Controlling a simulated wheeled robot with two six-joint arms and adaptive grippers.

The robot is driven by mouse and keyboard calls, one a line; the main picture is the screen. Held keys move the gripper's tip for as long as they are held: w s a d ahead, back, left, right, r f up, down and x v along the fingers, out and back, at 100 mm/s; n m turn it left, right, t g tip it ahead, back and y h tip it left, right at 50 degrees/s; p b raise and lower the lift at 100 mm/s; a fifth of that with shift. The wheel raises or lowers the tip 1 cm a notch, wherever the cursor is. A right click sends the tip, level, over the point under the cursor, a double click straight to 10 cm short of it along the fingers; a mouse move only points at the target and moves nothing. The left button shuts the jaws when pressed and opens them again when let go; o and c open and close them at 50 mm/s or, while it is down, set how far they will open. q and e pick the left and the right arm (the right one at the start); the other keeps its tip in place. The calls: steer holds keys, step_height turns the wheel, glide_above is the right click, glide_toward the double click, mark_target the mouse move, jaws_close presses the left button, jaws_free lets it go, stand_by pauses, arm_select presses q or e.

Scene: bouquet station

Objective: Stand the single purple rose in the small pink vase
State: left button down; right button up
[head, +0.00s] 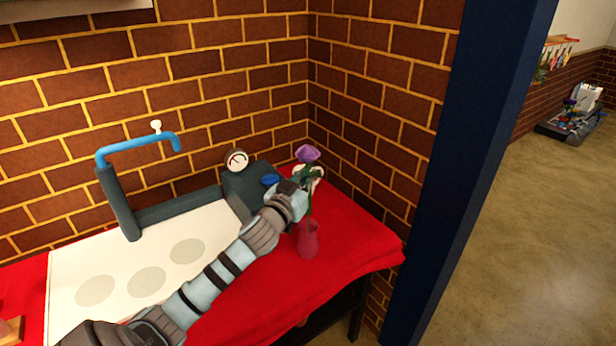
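The purple rose (307,153) stands upright, bloom at the top. Its green stem runs down to the mouth of the small pink vase (308,241). The lower stem lines up with the vase mouth; how deep it sits inside is hidden. The vase stands upright on the red cloth near the table's right side. My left gripper (311,178) is at the upper stem, just below the bloom and above the vase. The stem and leaves overlap the fingers, so I cannot tell whether they are closed on it. My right gripper is not in view.
A dark fixture with a blue pipe (135,146), a round gauge (237,160) and a blue knob (270,180) stands behind my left arm. A white board (215,222) with grey circles lies on the red-covered table (350,235). Brick walls close the corner behind.

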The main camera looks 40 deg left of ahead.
arm_select(q)
steer(key=shift+f, duration=0.1)
steer(key=c, duration=1.7)
jaws_free()
